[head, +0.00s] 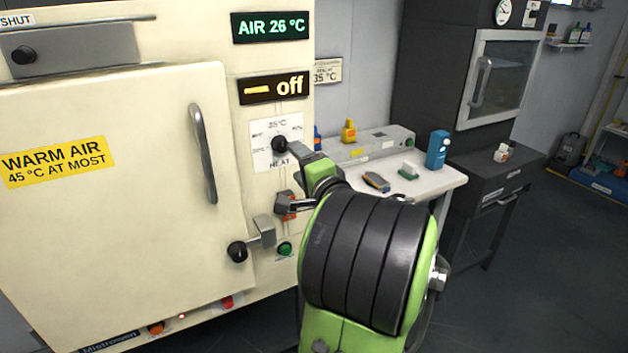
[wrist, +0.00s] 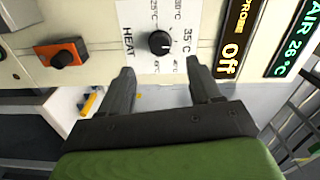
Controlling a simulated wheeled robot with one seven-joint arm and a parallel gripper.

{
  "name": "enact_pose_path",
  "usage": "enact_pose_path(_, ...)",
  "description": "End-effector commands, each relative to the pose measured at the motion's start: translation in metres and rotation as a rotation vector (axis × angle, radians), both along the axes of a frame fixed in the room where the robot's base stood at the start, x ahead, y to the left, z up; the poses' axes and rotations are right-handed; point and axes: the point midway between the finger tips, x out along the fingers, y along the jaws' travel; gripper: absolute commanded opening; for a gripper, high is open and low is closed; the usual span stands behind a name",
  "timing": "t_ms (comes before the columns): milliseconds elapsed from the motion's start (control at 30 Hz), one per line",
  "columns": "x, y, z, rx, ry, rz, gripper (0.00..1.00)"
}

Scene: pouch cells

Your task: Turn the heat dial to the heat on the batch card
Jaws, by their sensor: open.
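The heat dial (head: 280,144) is a black knob on a white scale plate on the cream warm-air cabinet. In the wrist view the dial (wrist: 160,43) stands just beyond my gripper (wrist: 160,68), between the lines of its two fingers. My gripper is open, with a visible gap between its fingertips and the knob. In the head view my gripper (head: 298,160) is partly hidden by my wrist. 35 °C is printed beside the dial, but I cannot read the knob's mark surely. The batch card (head: 327,71) on the wall behind reads 35 °C, its left part hidden.
The display (head: 271,27) reads AIR 26 °C and the probe display (head: 275,87) reads off. An orange-based switch (wrist: 60,53) sits near the dial. The cabinet door (head: 110,190) is shut. A white bench (head: 430,187) with small items stands to the right.

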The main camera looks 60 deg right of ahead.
Motion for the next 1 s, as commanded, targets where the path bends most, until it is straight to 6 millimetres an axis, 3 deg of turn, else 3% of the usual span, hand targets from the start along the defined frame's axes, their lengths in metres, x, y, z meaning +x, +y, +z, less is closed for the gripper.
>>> enact_pose_path(100,-0.031,0.016,-0.002,0.002,-0.001,-0.007,0.63)
enact_pose_path(300,-0.062,0.036,-0.001,0.001,-0.001,-0.002,0.63)
enact_pose_path(1000,-0.067,0.040,-0.001,0.001,0.001,0.003,0.63)
